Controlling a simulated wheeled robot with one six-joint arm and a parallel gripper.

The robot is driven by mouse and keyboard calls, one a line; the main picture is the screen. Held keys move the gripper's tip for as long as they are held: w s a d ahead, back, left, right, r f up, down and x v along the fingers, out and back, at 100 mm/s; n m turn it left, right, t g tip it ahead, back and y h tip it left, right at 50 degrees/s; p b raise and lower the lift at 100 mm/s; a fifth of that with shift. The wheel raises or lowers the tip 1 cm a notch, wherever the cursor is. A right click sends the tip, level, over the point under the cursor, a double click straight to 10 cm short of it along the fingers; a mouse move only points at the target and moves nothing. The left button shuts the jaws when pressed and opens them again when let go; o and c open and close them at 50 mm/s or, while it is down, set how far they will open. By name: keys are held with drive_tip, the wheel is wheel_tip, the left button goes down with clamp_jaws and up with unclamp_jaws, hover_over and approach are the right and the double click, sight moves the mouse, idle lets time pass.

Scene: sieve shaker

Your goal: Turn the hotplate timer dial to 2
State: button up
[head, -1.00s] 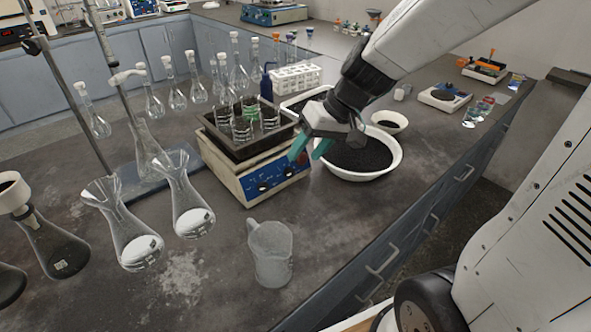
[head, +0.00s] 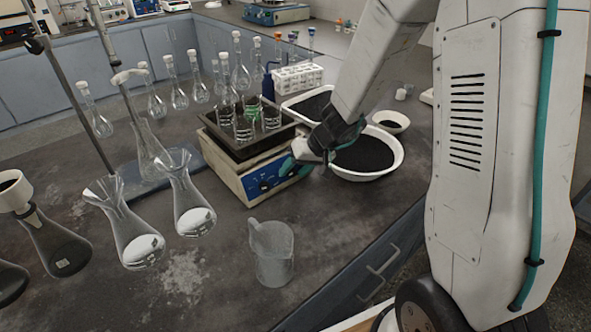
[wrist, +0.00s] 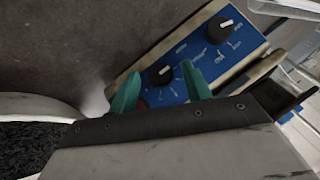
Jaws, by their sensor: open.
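The hotplate (head: 232,182) is a beige box with a blue front panel, carrying a dark tray of glass beakers. In the wrist view, two black dials with white pointer marks sit on the panel: a near dial (wrist: 160,74) and a far dial (wrist: 219,28). Their printed marks are too small to read, and I cannot tell which is the timer. My gripper (head: 307,165), with teal fingers, is open at the right end of the panel. In the wrist view its fingertips (wrist: 161,80) lie to either side of the near dial; contact is not clear.
A white basin of dark granules (head: 366,156) stands just right of my gripper. A clear jug (head: 272,255) stands in front of the hotplate. Glass flasks (head: 188,200) stand to its left. The bench between jug and hotplate is clear.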

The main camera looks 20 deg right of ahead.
drive_tip(key=shift+w+a+f, duration=0.1)
drive_tip(key=shift+f, duration=0.1)
drive_tip(key=c, duration=1)
drive_tip(key=shift+m+y, duration=0.6)
drive_tip(key=shift+y, duration=0.1)
drive_tip(key=m+y, duration=0.2)
drive_tip(key=y, duration=0.1)
drive_tip(key=shift+d+f+m, duration=0.2)
drive_tip(key=shift+d+m, duration=0.1)
drive_tip(key=shift+m, duration=0.1)
drive_tip(key=m+t+y, duration=0.2)
drive_tip(key=m+y, duration=0.1)
drive_tip(key=m, duration=0.1)
drive_tip(key=shift+d+f, duration=0.1)
drive_tip(key=shift+f, duration=0.05)
